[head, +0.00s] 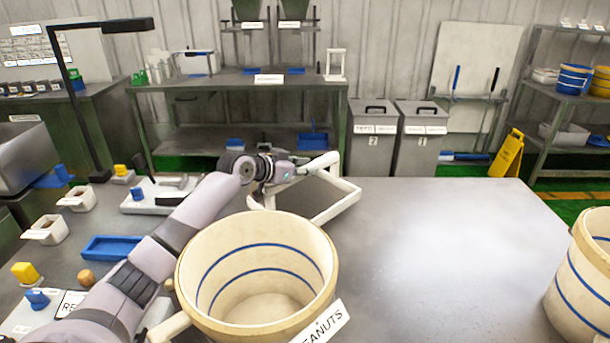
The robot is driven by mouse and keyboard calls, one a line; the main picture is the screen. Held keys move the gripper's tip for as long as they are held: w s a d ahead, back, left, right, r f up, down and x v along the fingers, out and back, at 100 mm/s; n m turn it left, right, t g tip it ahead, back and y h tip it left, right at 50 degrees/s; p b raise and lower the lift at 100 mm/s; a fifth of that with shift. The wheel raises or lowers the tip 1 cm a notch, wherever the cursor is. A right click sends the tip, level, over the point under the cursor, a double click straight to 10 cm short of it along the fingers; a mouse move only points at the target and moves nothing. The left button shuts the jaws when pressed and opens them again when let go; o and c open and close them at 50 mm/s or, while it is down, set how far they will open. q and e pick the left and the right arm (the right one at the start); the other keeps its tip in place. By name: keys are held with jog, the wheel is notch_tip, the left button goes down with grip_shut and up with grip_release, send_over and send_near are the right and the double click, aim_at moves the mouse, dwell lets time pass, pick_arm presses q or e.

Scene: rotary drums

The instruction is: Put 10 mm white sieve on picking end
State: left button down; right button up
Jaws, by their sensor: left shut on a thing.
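My left arm comes in from the lower left, and my left gripper (300,168) is over the table behind the large cream tub. It is shut on a white open frame (342,204) made of bars. The frame appears tilted, and part of it is hidden by the gripper and the tub rim. I cannot read a 10 mm mark on it or tell for sure that it is the white sieve. No place marked as a picking end can be made out. My right gripper is not in view.
A cream tub (190,277) with blue rings and a PEANUTS label stands in front; another (582,285) is at right. A blue tray (110,248) and small white scoops (78,199) lie at left. The table's right middle (440,240) is clear. Grey bins (372,148) stand behind.

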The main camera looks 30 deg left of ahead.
pick_arm(q)
jog(key=shift+f, duration=0.9)
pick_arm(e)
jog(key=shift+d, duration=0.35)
pick_arm(q)
jog(key=c, duration=1.9)
grip_release()
jog(key=shift+f, duration=0.25)
jog(key=o, duration=0.5)
jog(key=shift+r, duration=0.1)
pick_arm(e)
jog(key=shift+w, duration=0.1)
